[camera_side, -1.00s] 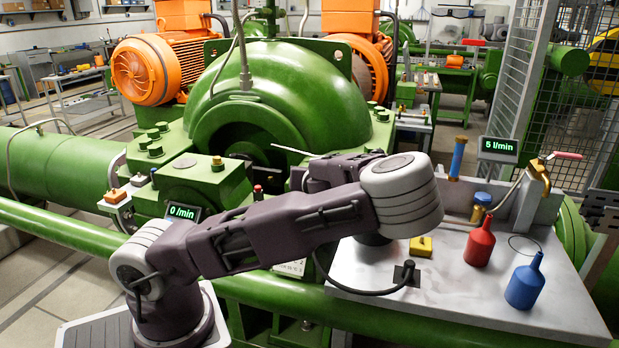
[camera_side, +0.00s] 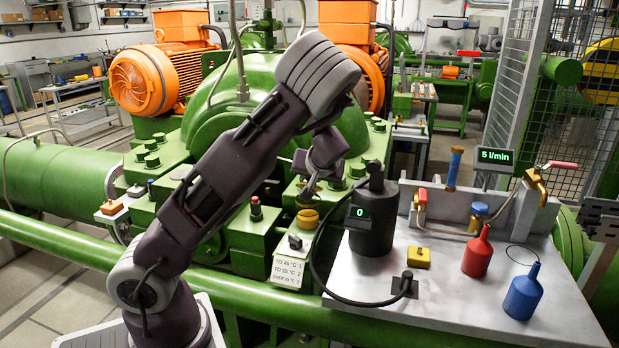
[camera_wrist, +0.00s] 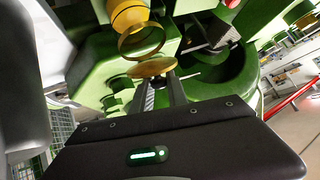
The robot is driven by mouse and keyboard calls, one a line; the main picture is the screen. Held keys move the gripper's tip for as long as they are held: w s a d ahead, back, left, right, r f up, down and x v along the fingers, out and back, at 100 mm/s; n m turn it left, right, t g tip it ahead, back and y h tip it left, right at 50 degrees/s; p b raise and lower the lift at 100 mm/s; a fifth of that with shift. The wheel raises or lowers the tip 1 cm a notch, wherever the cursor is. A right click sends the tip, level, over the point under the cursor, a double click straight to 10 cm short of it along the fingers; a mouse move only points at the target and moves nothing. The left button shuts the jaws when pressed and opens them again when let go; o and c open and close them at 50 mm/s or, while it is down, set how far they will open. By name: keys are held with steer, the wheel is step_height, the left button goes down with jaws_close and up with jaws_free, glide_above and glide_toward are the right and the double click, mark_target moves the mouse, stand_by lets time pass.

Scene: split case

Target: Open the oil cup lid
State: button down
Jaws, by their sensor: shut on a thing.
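The oil cup (camera_side: 308,219) is a small yellow cup on the green housing, left of the black cylinder in the side view. In the wrist view the cup (camera_wrist: 129,15) is at the top, with its round rim facing me. The lid (camera_wrist: 152,68) is a yellow-brass disc at my fingertips, with a visible gap between it and the cup's rim. My gripper (camera_wrist: 162,82) is shut on the lid's near edge. In the side view my gripper (camera_side: 309,190) is just above the cup, and the lid is hard to make out there.
A black cylinder (camera_side: 374,225) with a display reading 0 stands right of my gripper, with a black cable. A yellow block (camera_side: 416,257), a red bottle (camera_side: 478,252) and a blue bottle (camera_side: 523,291) are on the grey bench. A red-topped knob (camera_side: 256,209) is left of the cup.

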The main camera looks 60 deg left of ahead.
steer(key=c, duration=1.4)
jaws_free()
steer(key=shift+o, duration=0.2)
steer(key=v, duration=0.7)
